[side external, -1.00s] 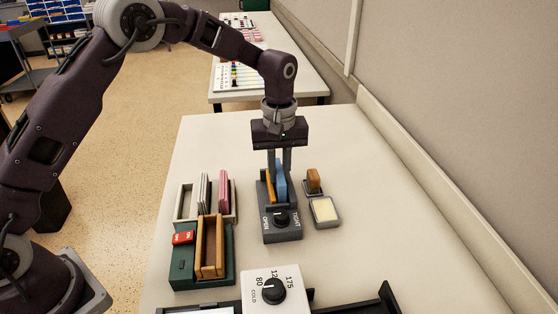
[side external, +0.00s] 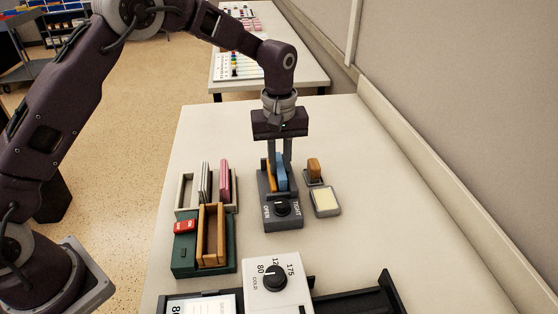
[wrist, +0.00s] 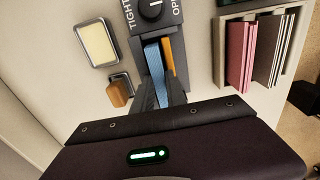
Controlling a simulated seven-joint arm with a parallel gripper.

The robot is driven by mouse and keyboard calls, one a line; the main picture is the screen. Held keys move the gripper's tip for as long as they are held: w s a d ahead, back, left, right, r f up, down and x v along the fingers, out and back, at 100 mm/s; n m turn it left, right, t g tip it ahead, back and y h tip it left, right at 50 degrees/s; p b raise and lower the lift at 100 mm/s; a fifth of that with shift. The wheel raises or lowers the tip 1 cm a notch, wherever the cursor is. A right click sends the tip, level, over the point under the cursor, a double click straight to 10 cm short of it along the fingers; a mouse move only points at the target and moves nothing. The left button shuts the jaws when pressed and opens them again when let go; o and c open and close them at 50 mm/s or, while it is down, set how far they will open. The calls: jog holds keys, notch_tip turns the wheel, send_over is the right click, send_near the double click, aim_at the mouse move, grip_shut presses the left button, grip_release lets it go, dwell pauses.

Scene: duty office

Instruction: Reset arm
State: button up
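My gripper (side external: 280,158) points down over a dark grey clamp-like holder (side external: 282,218) with a black knob marked OPEN and TIGHT. A blue plate (side external: 281,175) and an orange piece (side external: 270,178) stand side by side in the holder's slot. Both also show in the wrist view, the blue plate (wrist: 153,62) and the orange piece (wrist: 168,55). My two fingers are apart at the blue plate's top end. Whether they press on it or only stand around it, I cannot tell.
A wooden tray on a green base with a red switch (side external: 184,226) and a rack with pink and grey plates (side external: 224,180) are left. An orange-brown block (side external: 314,168) and a cream pad (side external: 325,201) are right. A white dial box (side external: 276,292) is in front.

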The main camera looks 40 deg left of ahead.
jog(key=shift+s+f, duration=0.15)
jog(key=shift+f, duration=0.25)
jog(key=shift+r, duration=4.55)
jog(key=s+a+r+m+t, duration=0.2)
jog(key=s+a+r+m, duration=0.2)
jog(key=s+r, duration=0.85)
jog(key=s+a+f+m+t, duration=0.1)
jog(key=s+f+m, duration=0.1)
jog(key=s, duration=0.7)
jog(key=s+a+f+m+t, duration=0.1)
jog(key=s+a+m+t, duration=0.1)
jog(key=s, duration=0.8)
jog(key=shift+f+m, duration=0.35)
jog(key=shift+m, duration=0.15)
jog(key=shift+c, duration=0.2)
